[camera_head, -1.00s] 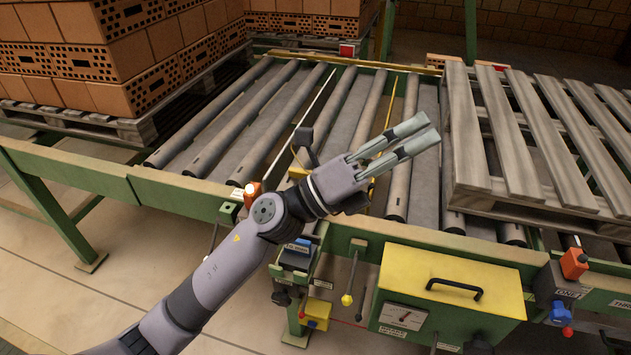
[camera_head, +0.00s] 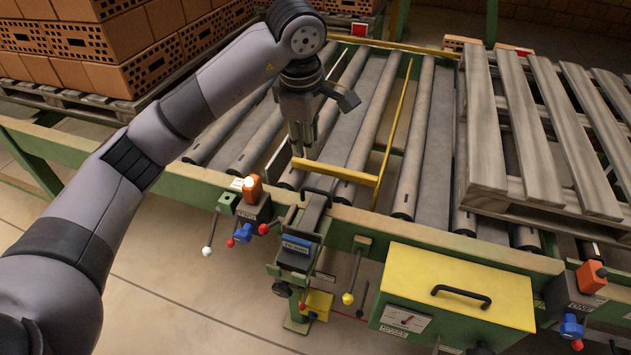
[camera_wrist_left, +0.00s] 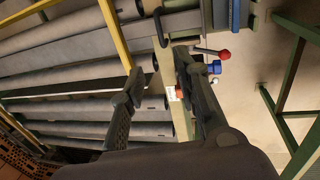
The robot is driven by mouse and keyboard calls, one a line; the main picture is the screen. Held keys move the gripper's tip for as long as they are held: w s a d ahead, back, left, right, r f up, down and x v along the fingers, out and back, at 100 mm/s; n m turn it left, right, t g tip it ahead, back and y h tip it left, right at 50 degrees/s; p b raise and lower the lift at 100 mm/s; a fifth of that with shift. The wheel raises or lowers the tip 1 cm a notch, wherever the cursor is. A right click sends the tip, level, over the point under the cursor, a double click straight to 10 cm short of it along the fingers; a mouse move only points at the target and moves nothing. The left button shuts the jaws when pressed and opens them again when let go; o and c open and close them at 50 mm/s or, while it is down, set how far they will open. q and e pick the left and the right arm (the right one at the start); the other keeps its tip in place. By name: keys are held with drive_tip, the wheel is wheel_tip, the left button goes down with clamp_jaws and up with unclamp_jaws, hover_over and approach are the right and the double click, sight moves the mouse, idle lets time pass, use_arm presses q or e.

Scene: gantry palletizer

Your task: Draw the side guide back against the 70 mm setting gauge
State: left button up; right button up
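The side guide lies over the rollers: a thin dark rail with a pale edge (camera_head: 279,164), a yellow crossbar (camera_head: 345,174) and a long yellow bar (camera_head: 395,125). The yellow crossbar also shows in the wrist view (camera_wrist_left: 118,38). A blue block with a small label (camera_head: 296,246), probably the setting gauge, sits on the bracket at the table's front edge. My left gripper (camera_head: 299,150) points down over the rollers, close to the rail and the crossbar's left end. Its fingers stand apart in the wrist view (camera_wrist_left: 158,72), with nothing seen between them. Contact cannot be told. My right gripper is not in view.
An orange-topped switch box (camera_head: 253,190) and levers stand along the green front beam, close to the gripper. A yellow box with a black handle (camera_head: 455,288) hangs further right. A wooden pallet (camera_head: 540,140) covers the right rollers; bricks (camera_head: 110,50) stand at back left.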

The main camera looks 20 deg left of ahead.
sight(315, 190)
use_arm(q)
drive_tip(key=w+f+p, duration=0.1)
drive_tip(key=f, duration=0.4)
drive_tip(key=w+f+p, duration=0.1)
drive_tip(key=f, duration=0.4)
drive_tip(key=w+f+p, duration=0.1)
drive_tip(key=f+p, duration=0.1)
drive_tip(key=f, duration=0.4)
drive_tip(key=shift+d+r, duration=0.1)
drive_tip(key=shift+c, duration=0.4)
clamp_jaws()
